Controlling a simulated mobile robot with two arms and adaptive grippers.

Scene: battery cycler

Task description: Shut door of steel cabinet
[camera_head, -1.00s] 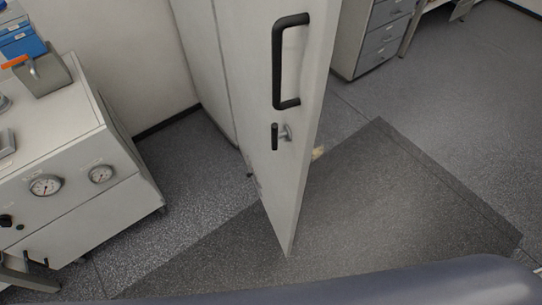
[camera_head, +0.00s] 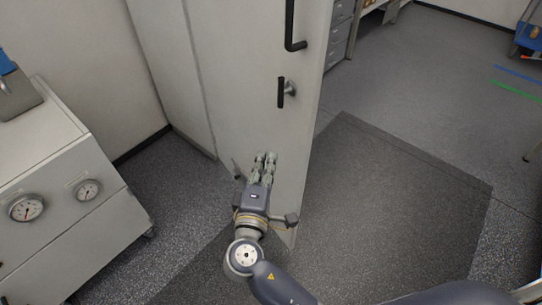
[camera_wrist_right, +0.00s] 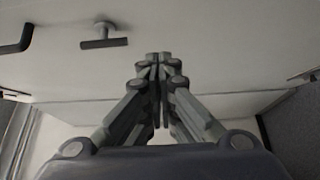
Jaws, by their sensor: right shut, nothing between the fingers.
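The steel cabinet door (camera_head: 255,60) stands open in the head view, jutting toward me from the cabinet body. It has a black pull handle (camera_head: 290,28) and a small black lever (camera_head: 281,93) below it. My right gripper (camera_head: 266,156) is shut and empty at the lower part of the door's handle-side face. Whether the fingertips touch it is hard to tell. In the right wrist view the shut fingers (camera_wrist_right: 157,62) point at the pale door (camera_wrist_right: 210,35), with the lever (camera_wrist_right: 104,42) at the upper left. My left gripper is not in view.
A grey bench unit with gauges (camera_head: 75,190) stands on the left. A dark mat (camera_head: 390,200) lies on the floor to the right of the door. Drawers (camera_head: 338,35) stand behind it. The floor farther right is mostly clear.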

